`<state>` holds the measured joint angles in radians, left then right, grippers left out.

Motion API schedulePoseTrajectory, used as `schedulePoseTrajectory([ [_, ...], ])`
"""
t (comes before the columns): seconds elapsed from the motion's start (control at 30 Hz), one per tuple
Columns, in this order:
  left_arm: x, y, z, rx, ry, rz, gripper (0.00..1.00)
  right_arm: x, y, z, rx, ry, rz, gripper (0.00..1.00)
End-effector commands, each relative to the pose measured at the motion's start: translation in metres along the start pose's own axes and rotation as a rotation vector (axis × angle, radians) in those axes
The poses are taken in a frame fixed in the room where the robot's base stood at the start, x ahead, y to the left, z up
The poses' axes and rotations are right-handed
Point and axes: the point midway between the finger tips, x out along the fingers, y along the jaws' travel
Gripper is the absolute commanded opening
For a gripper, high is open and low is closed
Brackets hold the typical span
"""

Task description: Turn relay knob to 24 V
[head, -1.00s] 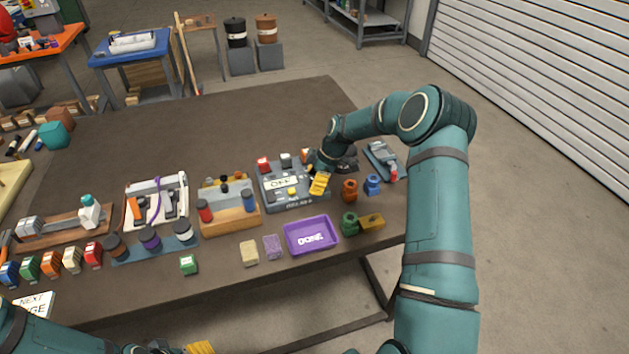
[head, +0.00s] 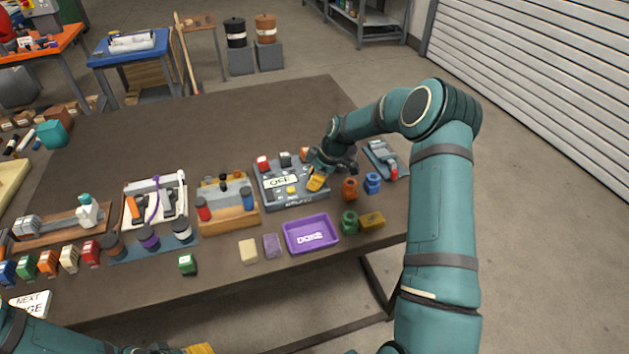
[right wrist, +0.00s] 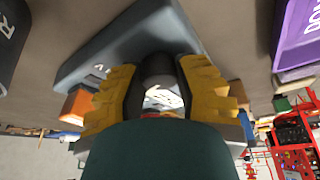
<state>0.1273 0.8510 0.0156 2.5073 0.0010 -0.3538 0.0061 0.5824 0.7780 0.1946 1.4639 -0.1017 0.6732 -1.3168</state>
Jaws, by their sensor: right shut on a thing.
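The grey relay panel (head: 268,197) sits on the dark workbench and carries an OFF plate (head: 281,181), small coloured blocks and a yellow button. My right gripper (head: 316,182) is low over the panel's right end, its yellow fingers pointing down. In the right wrist view its fingers (right wrist: 158,88) are shut on a dark round knob (right wrist: 157,66) by the grey panel body (right wrist: 110,48). The knob is hidden in the head view, and its pointer and the 24 V mark cannot be made out. My left gripper (head: 198,348) shows only as a yellow sliver at the bottom edge.
A purple DONE tray (head: 290,240) lies in front of the panel. A wooden rack (head: 232,217) is on the left. The bench's back area is clear.

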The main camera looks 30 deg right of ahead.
Motion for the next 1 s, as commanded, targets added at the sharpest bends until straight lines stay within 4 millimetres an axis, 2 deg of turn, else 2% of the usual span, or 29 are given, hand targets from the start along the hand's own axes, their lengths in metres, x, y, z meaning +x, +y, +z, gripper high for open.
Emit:
schedulePoseTrajectory([
  [0.4,0.018,-0.007,0.005,0.004,-0.011,0.001,0.63,0.003,-0.002,-0.001,0.355,0.000,0.146,0.00],
  [0.7,0.021,-0.008,0.005,0.004,-0.008,0.001,0.63,0.002,-0.002,-0.002,0.590,-0.001,0.243,0.00],
  [1.0,0.019,-0.007,0.005,0.004,-0.008,0.001,0.63,0.002,-0.002,-0.002,0.744,-0.001,0.306,0.00],
])
